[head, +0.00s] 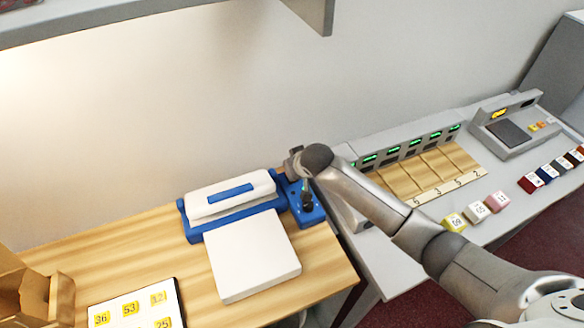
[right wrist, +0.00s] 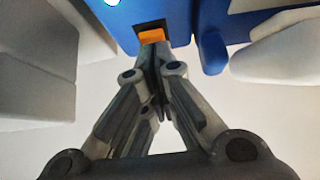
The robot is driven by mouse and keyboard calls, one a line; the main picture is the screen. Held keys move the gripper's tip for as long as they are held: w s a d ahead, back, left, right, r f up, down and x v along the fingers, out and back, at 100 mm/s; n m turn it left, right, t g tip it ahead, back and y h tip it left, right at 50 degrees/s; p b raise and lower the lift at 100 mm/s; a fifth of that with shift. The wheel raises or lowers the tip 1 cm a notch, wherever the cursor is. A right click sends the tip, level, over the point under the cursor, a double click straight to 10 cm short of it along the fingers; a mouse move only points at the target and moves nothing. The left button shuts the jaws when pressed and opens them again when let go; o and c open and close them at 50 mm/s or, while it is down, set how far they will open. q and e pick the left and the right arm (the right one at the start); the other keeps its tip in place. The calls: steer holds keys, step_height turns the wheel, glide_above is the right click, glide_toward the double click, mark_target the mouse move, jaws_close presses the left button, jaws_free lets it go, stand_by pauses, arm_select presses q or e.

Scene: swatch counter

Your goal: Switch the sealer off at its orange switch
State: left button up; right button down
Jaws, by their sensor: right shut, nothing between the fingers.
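The sealer (head: 190,228) is a blue machine with a white top, standing on the wooden counter in the head view. A blue box (head: 312,217) is at its right end. In the right wrist view the orange switch (right wrist: 151,36) sits in a dark slot in the blue box (right wrist: 175,12). My right gripper (right wrist: 155,52) is shut and empty, with its fingertips right at the switch. I cannot tell whether they touch it. In the head view my right gripper (head: 306,192) hangs over the blue box and the switch cannot be made out. My left gripper is not in view.
A white pad (head: 253,255) lies before the sealer. A card with yellow numbered squares (head: 130,308) and a cardboard box (head: 45,298) are at lower left. Right of a gap, a grey counter (head: 380,262) holds wooden bays (head: 437,168), small numbered blocks (head: 478,211) and a grey device (head: 510,128).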

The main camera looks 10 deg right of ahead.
steer(key=shift+f, duration=0.1)
steer(key=shift+s+f+t+b, duration=0.3)
steer(key=shift+f+t+b, duration=0.15)
steer(key=shift+f+t, duration=0.1)
steer(key=shift+w+r, duration=0.1)
steer(key=shift+r, duration=0.25)
steer(key=shift+w, duration=0.15)
steer(key=shift+w+a+r, duration=0.1)
steer(key=shift+w+a, duration=0.05)
steer(key=shift+w, duration=0.55)
steer(key=shift+r, duration=0.1)
